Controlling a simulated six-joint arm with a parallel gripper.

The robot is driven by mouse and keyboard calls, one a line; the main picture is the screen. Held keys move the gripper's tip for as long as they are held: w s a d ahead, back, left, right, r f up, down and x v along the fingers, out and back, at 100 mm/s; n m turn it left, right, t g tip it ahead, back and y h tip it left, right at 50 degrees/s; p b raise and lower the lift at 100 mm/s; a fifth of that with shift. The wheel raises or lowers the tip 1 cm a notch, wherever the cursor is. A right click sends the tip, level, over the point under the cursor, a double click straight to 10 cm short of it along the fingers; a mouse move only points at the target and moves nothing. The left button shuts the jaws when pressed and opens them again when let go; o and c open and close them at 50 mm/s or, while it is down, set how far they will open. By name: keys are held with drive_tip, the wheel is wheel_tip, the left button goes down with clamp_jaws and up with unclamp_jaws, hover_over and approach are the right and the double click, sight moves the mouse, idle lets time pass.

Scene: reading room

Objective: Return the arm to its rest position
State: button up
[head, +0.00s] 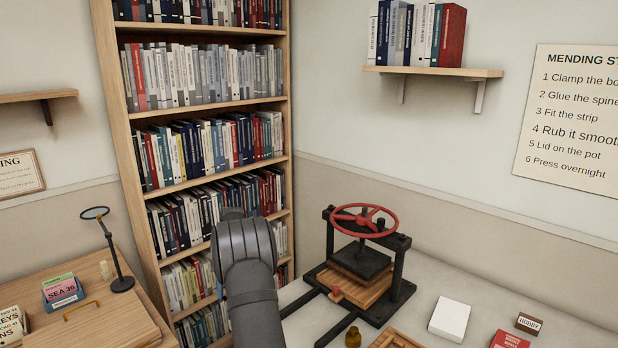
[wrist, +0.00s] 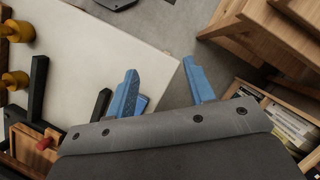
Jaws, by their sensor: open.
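My arm (head: 247,275) rises at the lower middle of the head view, in front of the bookcase; my gripper's jaws do not show there. In the wrist view my gripper (wrist: 160,66) has two blue fingers spread wide apart. Nothing is held between them. The edge of the white table and the grey floor show beyond the gap.
A black press (head: 365,262) with a red wheel stands on the white table (head: 480,285), near my arm's right. A white block (head: 449,318) and a brass pot (head: 352,337) are close by. The bookcase (head: 200,108) stands behind; a wooden desk (head: 125,300) is left.

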drive_tip(key=w+d+n, duration=0.1)
drive_tip(key=d, duration=0.9)
drive_tip(key=shift+w+d+r+n+h, duration=0.15)
drive_tip(key=shift+r+n+h, duration=0.15)
drive_tip(key=shift+r+h, duration=0.1)
drive_tip(key=shift+o, duration=0.4)
